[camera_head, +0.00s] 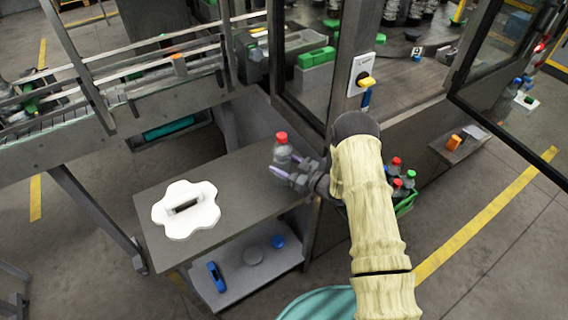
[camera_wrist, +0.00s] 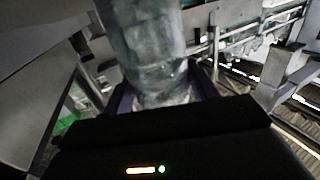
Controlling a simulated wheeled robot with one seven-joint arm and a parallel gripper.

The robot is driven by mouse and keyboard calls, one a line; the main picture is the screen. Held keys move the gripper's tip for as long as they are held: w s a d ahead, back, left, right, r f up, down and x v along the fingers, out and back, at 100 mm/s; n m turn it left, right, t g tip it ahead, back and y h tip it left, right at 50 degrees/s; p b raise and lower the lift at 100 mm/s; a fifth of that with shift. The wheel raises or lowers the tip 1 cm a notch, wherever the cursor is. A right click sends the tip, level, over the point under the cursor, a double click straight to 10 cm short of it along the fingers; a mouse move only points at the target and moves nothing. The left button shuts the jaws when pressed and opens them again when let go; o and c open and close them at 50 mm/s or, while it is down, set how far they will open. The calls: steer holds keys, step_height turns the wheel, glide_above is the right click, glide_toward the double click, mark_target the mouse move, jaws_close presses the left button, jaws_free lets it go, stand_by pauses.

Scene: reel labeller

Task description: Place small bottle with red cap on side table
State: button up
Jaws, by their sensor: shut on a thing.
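A small clear bottle with a red cap (camera_head: 282,150) stands upright in my gripper (camera_head: 289,174), over the right part of the grey side table (camera_head: 235,170). My gripper is shut around the lower part of the bottle. In the wrist view the bottle (camera_wrist: 146,50) fills the upper middle, between the two dark purple fingers (camera_wrist: 163,95). I cannot tell whether the bottle's base touches the table top.
A white flower-shaped part (camera_head: 186,209) lies on the table's left half. The lower shelf (camera_head: 262,268) holds a blue tool and round pieces. A machine frame rises behind the table.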

steer(key=shift+f+b, duration=0.25)
steer(key=shift+b, duration=0.1)
steer(key=shift+s+f, duration=0.1)
